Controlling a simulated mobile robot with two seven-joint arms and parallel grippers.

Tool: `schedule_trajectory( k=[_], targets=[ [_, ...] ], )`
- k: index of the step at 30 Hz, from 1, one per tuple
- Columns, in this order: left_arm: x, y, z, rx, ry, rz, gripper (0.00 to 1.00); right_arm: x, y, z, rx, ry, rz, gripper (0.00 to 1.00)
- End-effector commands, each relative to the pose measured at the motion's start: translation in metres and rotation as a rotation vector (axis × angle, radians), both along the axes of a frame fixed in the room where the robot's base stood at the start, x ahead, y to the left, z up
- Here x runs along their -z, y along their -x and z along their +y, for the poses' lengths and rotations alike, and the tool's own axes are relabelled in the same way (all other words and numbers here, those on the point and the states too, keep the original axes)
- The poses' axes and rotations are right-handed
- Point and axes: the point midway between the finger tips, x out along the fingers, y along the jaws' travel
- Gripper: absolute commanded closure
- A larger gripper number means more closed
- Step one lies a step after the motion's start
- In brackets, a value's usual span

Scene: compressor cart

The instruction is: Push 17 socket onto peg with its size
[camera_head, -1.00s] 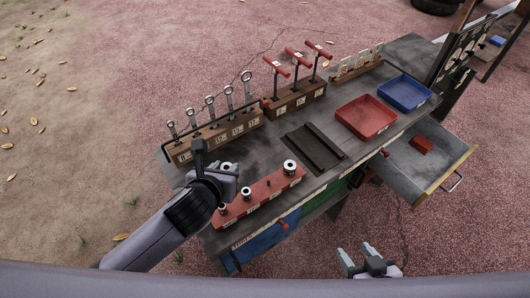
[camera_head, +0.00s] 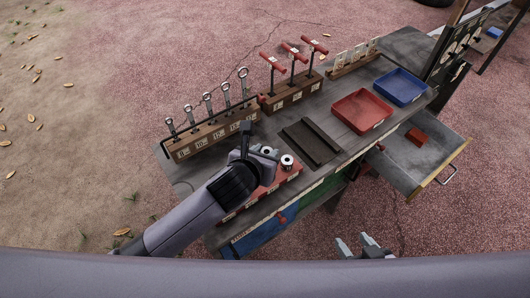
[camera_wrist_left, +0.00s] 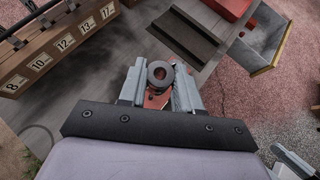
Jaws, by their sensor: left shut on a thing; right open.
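My left gripper (camera_head: 267,152) is over the red peg rail (camera_head: 287,178) and is shut on a metal socket (camera_head: 266,150). In the left wrist view the dark ring of this socket (camera_wrist_left: 160,73) sits between the two fingers (camera_wrist_left: 159,88), with part of the red rail (camera_wrist_left: 154,101) below it. I cannot tell whether the socket touches a peg. Another socket (camera_head: 287,161) stands on the rail just right of the gripper. My left arm hides much of the rail, and its size labels are not readable. My right gripper (camera_head: 366,246) is open and empty off the bench's front edge.
A wooden wrench rack (camera_head: 213,136) and a red T-handle rack (camera_head: 293,94) stand behind. A dark grooved tray (camera_head: 312,143), a red tray (camera_head: 362,111) and a blue tray (camera_head: 401,87) lie rightward. An open drawer (camera_head: 425,162) juts out at the right front.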

Motion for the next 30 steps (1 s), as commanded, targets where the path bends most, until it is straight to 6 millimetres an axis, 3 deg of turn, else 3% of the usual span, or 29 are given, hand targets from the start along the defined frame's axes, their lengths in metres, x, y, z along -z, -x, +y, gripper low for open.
schedule_trajectory(
  k=[16,30],
  targets=[
    [0.051,0.0,0.0,0.001,-0.001,-0.002,0.99,0.028,0.0,0.0,0.0,0.0,0.0,0.45],
    [0.058,0.0,0.0,0.001,0.0,-0.002,0.99,0.03,0.0,0.0,-0.001,-0.001,0.0,0.45]
  ],
)
